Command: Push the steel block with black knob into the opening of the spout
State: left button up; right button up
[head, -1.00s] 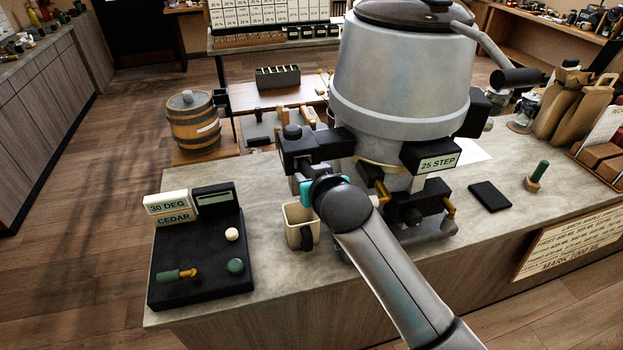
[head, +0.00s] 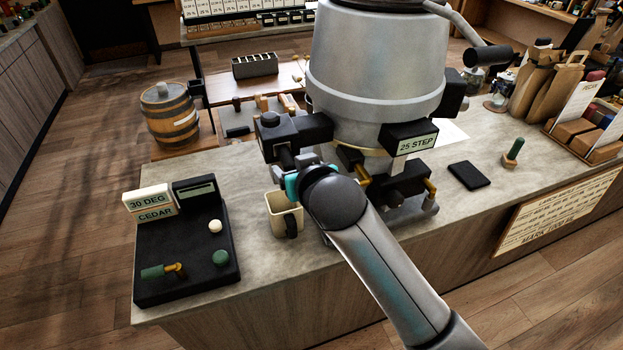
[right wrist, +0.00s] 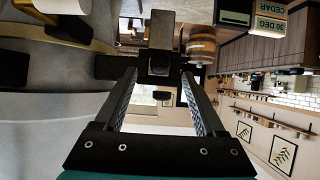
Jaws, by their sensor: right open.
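The large grey metal vessel stands on the counter with a black spout housing (head: 292,135) on its left side. A round black knob (head: 270,118) tops that housing. In the right wrist view, a dark block-shaped part of the spout (right wrist: 160,62) lies straight ahead between the finger lines. I cannot tell there which part is the steel block or where the opening is. My right gripper (right wrist: 159,76) is open, with nothing seen held between its fingers. My left gripper is not in view.
A cream mug (head: 279,216) with a dark handle stands below the spout, close to my right wrist. A black board (head: 190,263) with signs and small knobs lies at the left. A dark pad (head: 469,175) lies at the right. Counter between board and mug is clear.

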jog(key=v, duration=1.1)
jog(key=shift+s, duration=0.2)
jog(key=s+d+f+g+h+b, duration=0.15)
jog(key=f+b, duration=0.25)
jog(key=f, duration=1.1)
jog(key=d+f+g+b, duration=0.2)
jog(key=d+f+b, duration=0.15)
jog(key=f, duration=1.15)
jog(key=s+d+f+g+h+b, duration=0.15)
jog(key=f+b, duration=0.35)
jog(key=f, duration=1)
jog(key=s+d+f+g+b, duration=0.2)
jog(key=s+d+f+b, duration=0.2)
jog(key=s+f, duration=0.85)
jog(key=s+d+f+g+b, duration=0.2)
jog(key=s+d+f+b, duration=0.25)
jog(key=s+f, duration=0.85)
jog(key=s+d+f+m+g+b, duration=0.1)
jog(key=s+d+f+b, duration=0.1)
jog(key=s+f, duration=0.5)
jog(key=shift+s+d+f+g+h, duration=0.15)
jog(key=shift+s+f+g+h, duration=0.2)
jog(key=shift+s, duration=0.55)
